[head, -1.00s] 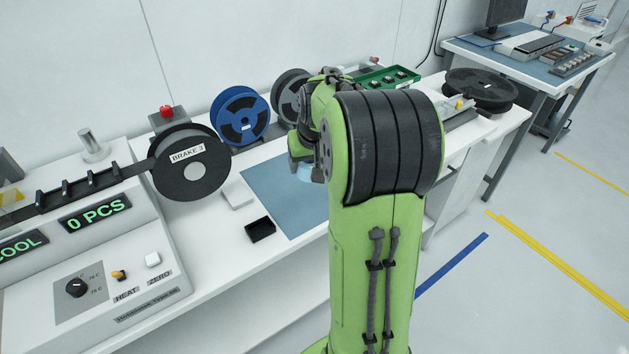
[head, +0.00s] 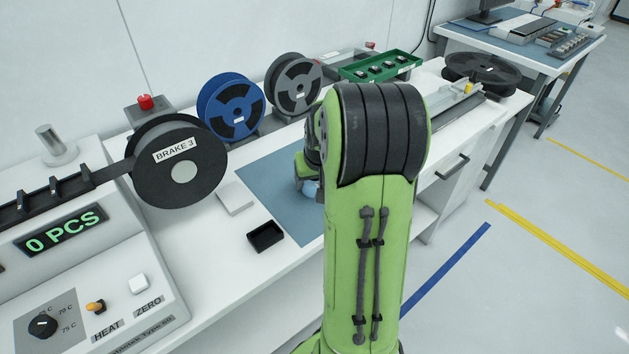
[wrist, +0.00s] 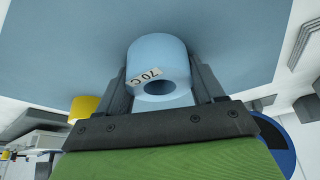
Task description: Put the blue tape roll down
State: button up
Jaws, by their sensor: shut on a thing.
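The light-blue tape roll (wrist: 156,62) with a "70 C" label sits between the two dark fingers of my gripper (wrist: 162,82) in the wrist view. My gripper is shut on it. The blue mat (wrist: 70,45) lies close beyond the roll; I cannot tell whether they touch.
A black open box (head: 265,236) and a white block (head: 235,198) lie left of the mat. Behind stand the BRAKE 3 reel (head: 178,190), a blue reel (head: 232,108), a grey reel (head: 294,85) and a green tray (head: 380,66). A yellow object (wrist: 82,108) shows in the wrist view.

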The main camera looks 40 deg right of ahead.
jog(key=shift+r, duration=0.1)
jog(key=shift+f, duration=0.2)
jog(key=o, duration=1.1)
jog(key=shift+c, duration=0.2)
jog(key=p+v, duration=0.4)
jog(key=v, duration=0.8)
jog(key=s+a+r+n+t, duration=0.1)
jog(key=s+a+r+n, duration=0.15)
jog(key=a, duration=0.55)
jog(key=s+a+r+n, duration=0.1)
jog(key=s+a+r, duration=0.15)
jog(key=a, duration=0.65)
jog(key=s+a+f+n+y, duration=0.1)
jog(key=s+a+n+y, duration=0.1)
jog(key=s+a, duration=0.5)
jog(key=shift+s+n+t, duration=0.35)
jog(key=shift+s+t, duration=0.05)
jog(key=shift+s, duration=0.35)
